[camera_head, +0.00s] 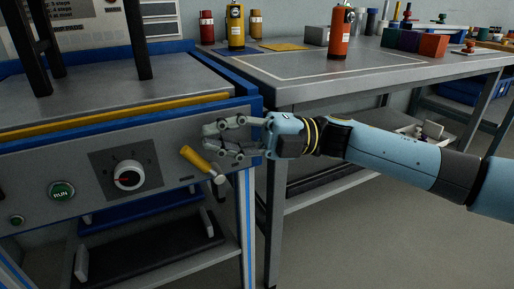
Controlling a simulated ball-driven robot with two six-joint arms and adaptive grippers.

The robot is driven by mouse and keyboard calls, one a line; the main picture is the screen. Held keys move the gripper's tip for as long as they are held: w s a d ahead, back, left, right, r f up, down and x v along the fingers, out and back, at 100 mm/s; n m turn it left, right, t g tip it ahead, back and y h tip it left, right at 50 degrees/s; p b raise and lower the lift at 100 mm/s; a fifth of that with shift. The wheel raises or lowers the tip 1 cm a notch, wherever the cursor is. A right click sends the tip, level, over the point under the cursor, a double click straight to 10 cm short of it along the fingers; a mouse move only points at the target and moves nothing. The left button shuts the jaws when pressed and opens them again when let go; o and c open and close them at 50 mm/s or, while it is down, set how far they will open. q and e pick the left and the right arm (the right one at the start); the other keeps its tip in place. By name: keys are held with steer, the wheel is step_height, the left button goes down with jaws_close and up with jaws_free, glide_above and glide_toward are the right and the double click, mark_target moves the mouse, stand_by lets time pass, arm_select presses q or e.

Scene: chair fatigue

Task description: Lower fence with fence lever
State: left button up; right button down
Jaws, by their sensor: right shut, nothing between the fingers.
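The fence lever (195,158) is a yellow handle with a pale metal end, on the right part of the machine's grey front panel. It slants down to the right. My right gripper (208,139) comes in from the right and is shut with nothing in it. Its fingers are just above and beside the lever; whether they touch it I cannot tell. The fence looks to be the yellow bar (100,125) along the front edge of the machine top. My left gripper is not in view.
The panel also carries a dial (129,175) and a green RUN button (62,190). Dark chair legs (138,40) stand on the machine top. A grey table (290,92) at right holds an orange bottle (339,33) and coloured blocks (410,41). Floor at lower right is clear.

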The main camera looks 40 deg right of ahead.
stand_by(0.5)
steer(key=v, duration=1.2)
steer(key=shift+f, duration=0.1)
